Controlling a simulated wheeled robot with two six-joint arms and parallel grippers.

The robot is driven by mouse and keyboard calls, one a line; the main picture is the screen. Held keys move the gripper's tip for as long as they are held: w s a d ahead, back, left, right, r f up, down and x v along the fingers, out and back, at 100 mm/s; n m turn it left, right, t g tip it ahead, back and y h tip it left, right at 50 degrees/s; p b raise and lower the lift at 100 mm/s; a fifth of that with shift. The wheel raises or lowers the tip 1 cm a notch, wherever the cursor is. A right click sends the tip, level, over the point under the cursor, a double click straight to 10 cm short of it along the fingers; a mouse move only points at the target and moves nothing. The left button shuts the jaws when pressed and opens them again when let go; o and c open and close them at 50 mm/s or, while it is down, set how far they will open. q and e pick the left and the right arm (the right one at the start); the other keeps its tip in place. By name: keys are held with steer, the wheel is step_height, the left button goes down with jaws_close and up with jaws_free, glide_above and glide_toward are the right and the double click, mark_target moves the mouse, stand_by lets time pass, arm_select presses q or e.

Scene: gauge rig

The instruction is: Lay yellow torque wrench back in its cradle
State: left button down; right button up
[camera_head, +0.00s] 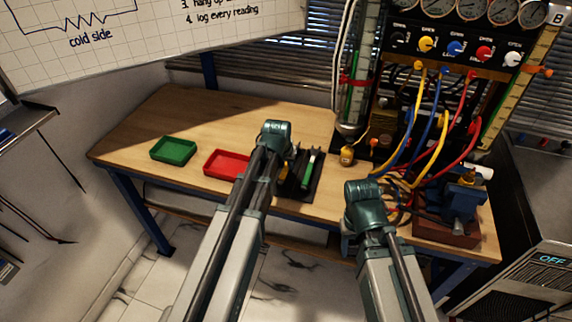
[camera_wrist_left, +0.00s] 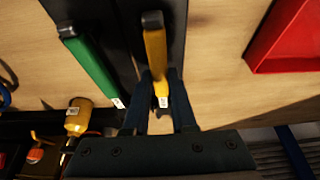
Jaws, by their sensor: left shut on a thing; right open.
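The yellow torque wrench (camera_wrist_left: 155,50) is between the fingers of my left gripper (camera_wrist_left: 160,78), which is shut on it. The wrench has a black end cap and lies over the dark cradle (camera_wrist_left: 118,22); I cannot tell whether it touches it. In the head view my left wrist hides most of the wrench, and a little yellow (camera_head: 283,173) shows beside the cradle (camera_head: 313,187). A green-handled tool (camera_head: 308,168) lies in the cradle beside it, also in the wrist view (camera_wrist_left: 92,65). My right gripper (camera_head: 364,205) is open, right of the cradle; its fingers are mostly hidden.
A red tray (camera_head: 222,164) and a green tray (camera_head: 173,150) sit left of the cradle. A small yellow bottle (camera_head: 347,154) stands at the gauge rig's foot. Coloured hoses and a blue vise (camera_head: 462,197) crowd the right side. The left end of the bench is clear.

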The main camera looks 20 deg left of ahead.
arm_select(q)
steer(key=shift+f, duration=0.25)
steer(key=c, duration=0.7)
jaws_free()
steer(key=shift+o, duration=0.2)
steer(key=shift+r, duration=0.1)
steer(key=p+v, duration=1.2)
steer(key=v, duration=0.1)
steer(key=shift+s+r, duration=0.15)
steer(key=shift+r, duration=0.2)
